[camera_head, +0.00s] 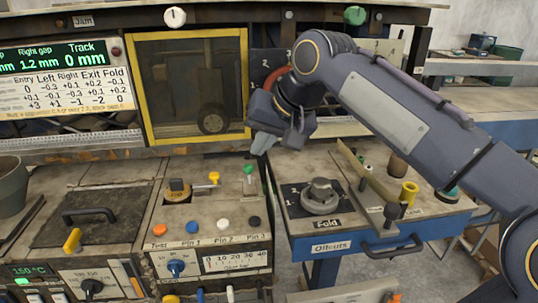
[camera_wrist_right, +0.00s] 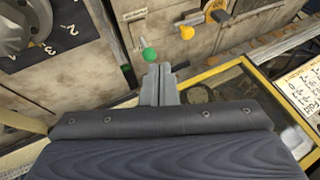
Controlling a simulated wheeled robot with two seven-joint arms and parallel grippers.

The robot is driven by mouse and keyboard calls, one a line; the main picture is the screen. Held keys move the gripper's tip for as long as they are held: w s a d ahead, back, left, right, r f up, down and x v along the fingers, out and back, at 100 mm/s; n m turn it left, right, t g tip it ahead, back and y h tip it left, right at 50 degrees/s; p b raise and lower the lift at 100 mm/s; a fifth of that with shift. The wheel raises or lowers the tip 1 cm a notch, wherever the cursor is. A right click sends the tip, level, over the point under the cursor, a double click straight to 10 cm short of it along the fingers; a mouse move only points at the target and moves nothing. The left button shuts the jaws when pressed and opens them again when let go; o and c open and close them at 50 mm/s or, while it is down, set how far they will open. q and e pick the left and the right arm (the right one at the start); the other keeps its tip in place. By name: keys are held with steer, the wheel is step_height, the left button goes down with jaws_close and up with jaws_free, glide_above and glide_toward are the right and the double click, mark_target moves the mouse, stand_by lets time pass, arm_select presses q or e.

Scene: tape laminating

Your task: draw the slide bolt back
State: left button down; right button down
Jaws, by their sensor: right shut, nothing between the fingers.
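A small metal rod with a green knob (camera_head: 248,169) stands at the top right of the grey console; it may be the slide bolt, but no label confirms this. It also shows in the wrist view as a green knob (camera_wrist_right: 149,54). My right gripper (camera_head: 262,143) is shut and empty, just above and right of that knob. In the wrist view its fingertips (camera_wrist_right: 159,70) sit right beside the green knob; I cannot tell if they touch. A yellow-knobbed lever (camera_head: 213,177) is left of it. My left gripper is not in view.
A yellow-framed window (camera_head: 249,85) stands behind the console. To the right is a drawer unit with a grey dial (camera_head: 320,192) marked Fold and a yellow cylinder (camera_head: 409,192). Orange, blue, white and black buttons line the console front below the green knob.

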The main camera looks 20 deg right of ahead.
steer(key=x, duration=0.7)
steer(key=shift+f+b, duration=0.3)
steer(key=w+a, duration=0.1)
steer(key=a+f, duration=0.1)
steer(key=shift+w+a, duration=0.35)
steer(key=shift+a, duration=0.05)
steer(key=shift+w+a+f, duration=0.15)
steer(key=shift+w+a, duration=0.1)
steer(key=shift+a, duration=0.2)
steer(key=shift+w+a+p, duration=0.15)
steer(key=shift+a+p, duration=0.35)
steer(key=shift+p, duration=0.1)
steer(key=shift+f, duration=0.1)
steer(key=shift+d, duration=0.1)
